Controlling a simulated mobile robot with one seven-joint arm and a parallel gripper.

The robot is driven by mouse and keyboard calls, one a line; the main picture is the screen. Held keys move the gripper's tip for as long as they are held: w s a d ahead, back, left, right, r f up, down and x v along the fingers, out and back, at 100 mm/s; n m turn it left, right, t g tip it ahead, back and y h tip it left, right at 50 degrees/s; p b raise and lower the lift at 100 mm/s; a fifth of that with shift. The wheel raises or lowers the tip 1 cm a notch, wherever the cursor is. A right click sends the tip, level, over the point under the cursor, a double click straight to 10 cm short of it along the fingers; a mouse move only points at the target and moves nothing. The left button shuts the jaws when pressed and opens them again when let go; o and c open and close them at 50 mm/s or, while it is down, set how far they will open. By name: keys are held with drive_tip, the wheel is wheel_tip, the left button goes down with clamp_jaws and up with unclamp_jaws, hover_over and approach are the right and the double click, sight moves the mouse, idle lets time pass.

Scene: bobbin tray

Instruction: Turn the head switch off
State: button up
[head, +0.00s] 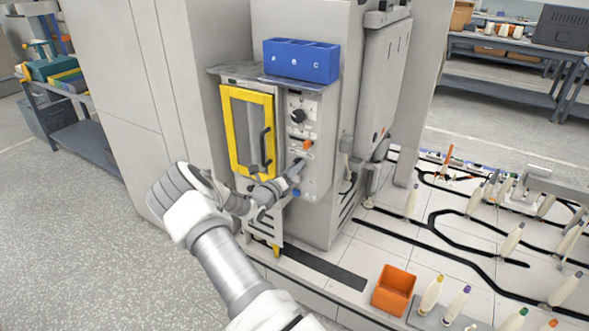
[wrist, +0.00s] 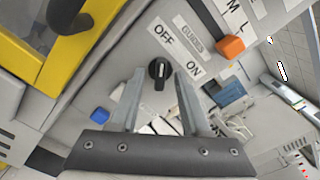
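In the wrist view a black rotary knob (wrist: 160,70) sits on the grey panel, with OFF and ON labels beside it and a label that seems to read GUIDES. My gripper (wrist: 160,88) is open, its two fingers on either side of the knob in the picture; I cannot tell whether they touch it. In the head view my gripper (head: 295,170) is at the lower part of the panel and hides that knob. Another black knob (head: 297,116) shows higher on the panel; its label is too small to read, and I see no legible head label.
An orange lever (head: 305,144) sticks out above my gripper; it also shows in the wrist view (wrist: 230,47). A yellow-framed door (head: 233,128) with a dark handle is left of the panel. A blue bin (head: 300,62) stands on top.

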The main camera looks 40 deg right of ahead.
drive_tip(key=shift+a, duration=0.1)
drive_tip(key=p+v, duration=0.1)
drive_tip(key=v, duration=1.6)
drive_tip(key=shift+p, duration=0.4)
drive_tip(key=shift+a+r, duration=0.1)
drive_tip(key=s+a+r+m+g+y+p, duration=0.3)
drive_tip(key=s+r+m+g+y, duration=0.4)
drive_tip(key=s+r+m, duration=0.9)
drive_tip(key=s+a+r+m+t+y+p, duration=0.1)
drive_tip(key=s+a+r+m+y, duration=0.3)
drive_tip(key=a, duration=0.5)
drive_tip(key=s+a+r+m+t+y+p, duration=0.2)
drive_tip(key=s+a+r+m+t+y, duration=0.2)
drive_tip(key=s+a+r+m, duration=0.4)
wheel_tip(320, 180, up, 2)
drive_tip(key=s+m+y, duration=0.1)
drive_tip(key=m, duration=0.1)
drive_tip(key=shift+s+a+r+m+t+y+p, duration=0.2)
drive_tip(key=shift+a+m+t+y+p, duration=0.1)
drive_tip(key=shift+a+m, duration=0.1)
